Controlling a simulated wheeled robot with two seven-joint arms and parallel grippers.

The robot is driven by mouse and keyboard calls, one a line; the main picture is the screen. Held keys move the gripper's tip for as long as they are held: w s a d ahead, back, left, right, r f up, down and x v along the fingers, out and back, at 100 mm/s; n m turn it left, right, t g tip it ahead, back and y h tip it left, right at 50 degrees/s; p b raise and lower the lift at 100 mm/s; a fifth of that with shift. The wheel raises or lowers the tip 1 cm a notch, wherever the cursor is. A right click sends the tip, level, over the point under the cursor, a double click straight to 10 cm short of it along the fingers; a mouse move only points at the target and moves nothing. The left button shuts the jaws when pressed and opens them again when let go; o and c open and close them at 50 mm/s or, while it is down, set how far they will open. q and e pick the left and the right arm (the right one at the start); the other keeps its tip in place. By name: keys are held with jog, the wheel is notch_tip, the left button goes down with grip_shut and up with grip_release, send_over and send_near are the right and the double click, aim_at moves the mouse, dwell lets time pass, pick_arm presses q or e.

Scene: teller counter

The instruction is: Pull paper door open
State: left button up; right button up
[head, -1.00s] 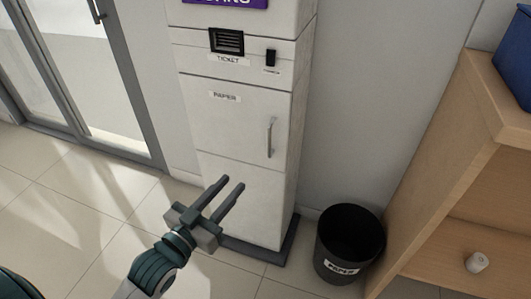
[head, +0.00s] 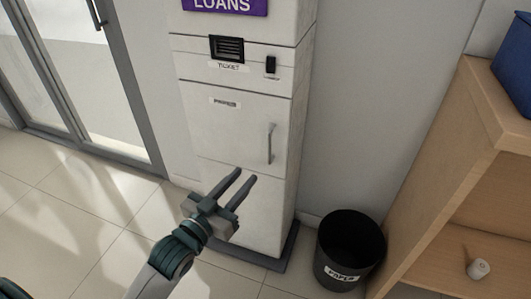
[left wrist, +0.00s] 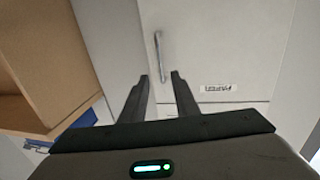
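The paper door (head: 225,130) is a white panel labelled "PAPER" in the middle of the white ticket machine (head: 185,55). It looks shut. Its grey vertical bar handle (head: 270,143) is near the door's right edge. My left gripper (head: 244,176) is open and empty, in front of the machine, below and left of the handle in the head view. In the left wrist view the handle (left wrist: 160,57) stands upright beyond the gap between the open fingertips (left wrist: 160,75), apart from them. The label (left wrist: 218,88) is to its right there. My right gripper is not in view.
A black bin (head: 349,250) labelled "PAPER" stands right of the machine. A wooden shelf (head: 445,160) with a blue box (head: 513,60) on top is at the right. A glass door (head: 75,70) is at the left. Tiled floor (head: 60,215) is clear in front.

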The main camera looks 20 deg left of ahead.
aim_at(269, 150)
pick_arm(q)
jog(key=x, duration=1.2)
grip_shut()
